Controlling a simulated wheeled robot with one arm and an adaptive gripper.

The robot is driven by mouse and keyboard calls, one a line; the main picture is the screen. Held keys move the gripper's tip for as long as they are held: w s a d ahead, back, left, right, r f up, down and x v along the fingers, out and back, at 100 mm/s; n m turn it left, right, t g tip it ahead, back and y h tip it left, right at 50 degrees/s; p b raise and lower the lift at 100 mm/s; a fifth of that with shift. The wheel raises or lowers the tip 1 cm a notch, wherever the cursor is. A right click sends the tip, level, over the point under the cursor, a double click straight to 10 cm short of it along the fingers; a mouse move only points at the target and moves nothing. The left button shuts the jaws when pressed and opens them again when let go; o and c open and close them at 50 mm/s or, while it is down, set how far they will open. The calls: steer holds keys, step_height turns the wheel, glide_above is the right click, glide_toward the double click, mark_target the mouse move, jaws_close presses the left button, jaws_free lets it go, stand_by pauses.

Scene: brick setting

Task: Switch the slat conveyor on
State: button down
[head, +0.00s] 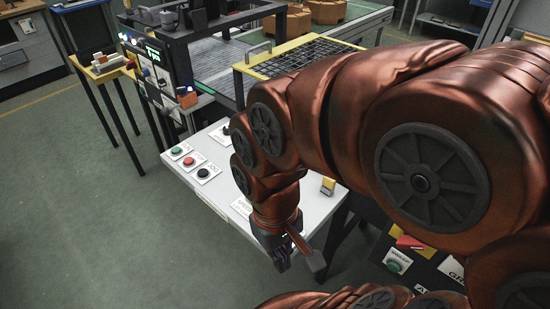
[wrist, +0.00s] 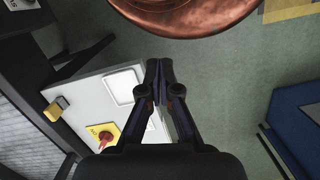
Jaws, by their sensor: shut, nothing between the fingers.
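A white sloped control panel (head: 225,182) stands in the middle of the head view. It has a green button (head: 176,151), a red button (head: 189,161) and a black button (head: 203,172), each on a small label plate. In the wrist view a red rotary knob on a yellow plate (wrist: 103,137) sits on the panel, partly behind my gripper. A grey slatted conveyor bed (head: 222,62) lies behind the panel. My gripper (head: 284,262) hangs off the panel's front edge. In the wrist view my gripper (wrist: 159,70) is shut and empty, apart from the knob.
A small yellow block-shaped fitting (head: 328,185) stands at the panel's right; it also shows in the wrist view (wrist: 56,108). A yellow-edged dark grid (head: 300,57) lies behind. A dark box with a green button (head: 394,266) is at lower right.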

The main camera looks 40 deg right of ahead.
steer(key=w+d+f+m+t+y+b, duration=0.1)
steer(key=w+d+m+y, duration=0.2)
steer(key=w+d+m, duration=0.35)
steer(key=w+d+m+y+b, duration=0.1)
steer(key=w+d+m+y, duration=0.2)
steer(key=w+m, duration=0.65)
steer(key=w+d+f+m+t, duration=0.2)
steer(key=d, duration=0.5)
steer(key=w+d+f+m+t+y+b, duration=0.1)
steer(key=w+d+m, duration=0.1)
steer(key=d, duration=0.6)
steer(key=w+d+f+m+t, duration=0.2)
steer(key=d+m, duration=0.2)
steer(key=d, duration=0.3)
steer(key=shift+w+d+f+t+y, duration=0.15)
steer(key=shift+w+f+t+y, duration=0.15)
steer(key=shift+w+f, duration=0.05)
